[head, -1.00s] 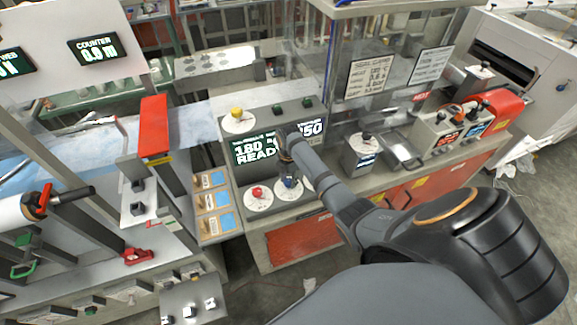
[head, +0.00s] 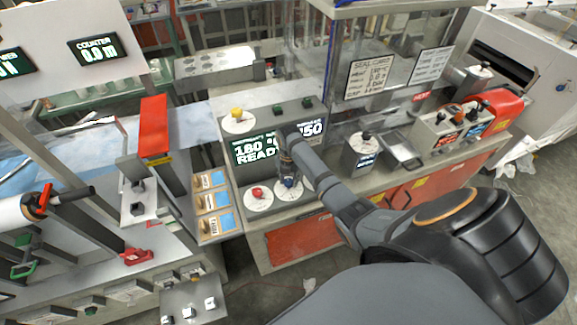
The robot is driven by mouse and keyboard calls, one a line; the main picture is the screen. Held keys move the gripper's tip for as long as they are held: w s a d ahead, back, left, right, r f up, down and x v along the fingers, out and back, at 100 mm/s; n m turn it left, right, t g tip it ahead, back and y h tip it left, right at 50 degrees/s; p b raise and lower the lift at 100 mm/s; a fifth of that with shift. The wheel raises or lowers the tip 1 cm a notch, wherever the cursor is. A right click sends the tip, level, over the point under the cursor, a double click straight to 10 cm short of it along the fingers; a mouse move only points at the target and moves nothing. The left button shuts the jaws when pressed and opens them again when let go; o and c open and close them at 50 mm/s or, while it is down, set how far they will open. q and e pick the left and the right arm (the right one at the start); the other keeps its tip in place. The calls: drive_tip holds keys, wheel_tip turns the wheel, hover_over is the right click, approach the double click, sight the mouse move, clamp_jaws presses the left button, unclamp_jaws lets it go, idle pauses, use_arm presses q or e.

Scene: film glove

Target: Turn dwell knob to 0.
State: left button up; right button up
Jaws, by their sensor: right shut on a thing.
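A grey control panel (head: 258,172) stands in the middle of the head view. It has a red knob (head: 257,191) and a blue knob (head: 289,184) on white round dials near its front, and a yellow knob (head: 237,114) at its back left. My right gripper (head: 288,178) points down from above and is shut on the blue knob. The gripper and wrist hide part of that dial and the middle of the display. The knob labels and dial marks are too small to read. My left gripper is not in view.
Several wooden tags (head: 213,202) lie left of the panel. A small box with a black knob (head: 365,148) stands to its right. A clear enclosure rises behind at right.

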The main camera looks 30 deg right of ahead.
sight(288, 181)
drive_tip(key=shift+s+f, duration=0.1)
drive_tip(key=o, duration=1.2)
drive_tip(key=shift+c, duration=0.2)
drive_tip(key=shift+r, duration=0.35)
wheel_tip(288, 181, up, 11)
drive_tip(key=shift+r, duration=0.2)
